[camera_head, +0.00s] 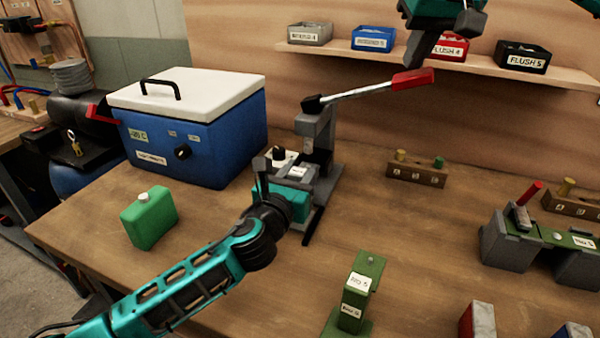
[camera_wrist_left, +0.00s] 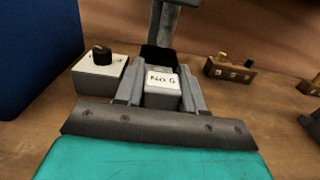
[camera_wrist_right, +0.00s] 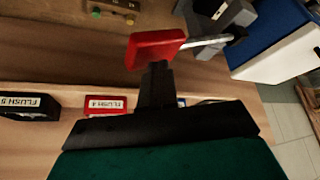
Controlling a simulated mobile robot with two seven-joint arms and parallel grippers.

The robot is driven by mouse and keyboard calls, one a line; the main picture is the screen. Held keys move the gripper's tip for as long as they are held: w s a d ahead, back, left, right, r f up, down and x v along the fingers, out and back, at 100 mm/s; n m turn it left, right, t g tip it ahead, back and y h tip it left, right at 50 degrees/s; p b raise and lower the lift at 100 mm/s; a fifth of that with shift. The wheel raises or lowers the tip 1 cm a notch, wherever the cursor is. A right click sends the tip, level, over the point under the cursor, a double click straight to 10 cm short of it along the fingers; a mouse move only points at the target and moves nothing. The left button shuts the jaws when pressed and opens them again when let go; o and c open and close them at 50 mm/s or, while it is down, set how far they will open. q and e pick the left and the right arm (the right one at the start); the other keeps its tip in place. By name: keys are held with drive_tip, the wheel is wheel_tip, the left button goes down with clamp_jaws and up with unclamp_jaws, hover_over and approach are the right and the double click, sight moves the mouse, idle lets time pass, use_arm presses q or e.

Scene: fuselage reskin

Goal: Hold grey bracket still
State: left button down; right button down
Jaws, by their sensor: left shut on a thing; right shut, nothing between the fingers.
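The grey bracket (camera_head: 298,172), with a white label, sits low in the arbor press (camera_head: 318,128) in the head view. In the left wrist view the bracket (camera_wrist_left: 162,97) reads "No 5" and stands between the fingers. My left gripper (camera_wrist_left: 160,88) is shut on it from both sides. The press lever ends in a red handle (camera_head: 412,81). My right gripper (camera_wrist_right: 156,76) is shut and empty, its tips right at the red handle (camera_wrist_right: 155,48); I cannot tell whether they touch. The bracket's underside is hidden.
A blue cooler box (camera_head: 190,135) and green canister (camera_head: 149,217) stand left of the press. A small box with a black knob (camera_wrist_left: 100,72) is beside it. A green stand (camera_head: 356,290) is in front. A shelf (camera_head: 450,63) with labelled bins is behind.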

drive_tip(key=shift+r, duration=3.05)
use_arm(q)
drive_tip(key=c, duration=0.6)
unclamp_jaws()
drive_tip(key=v, duration=1.2)
use_arm(e)
drive_tip(key=shift+f, duration=0.1)
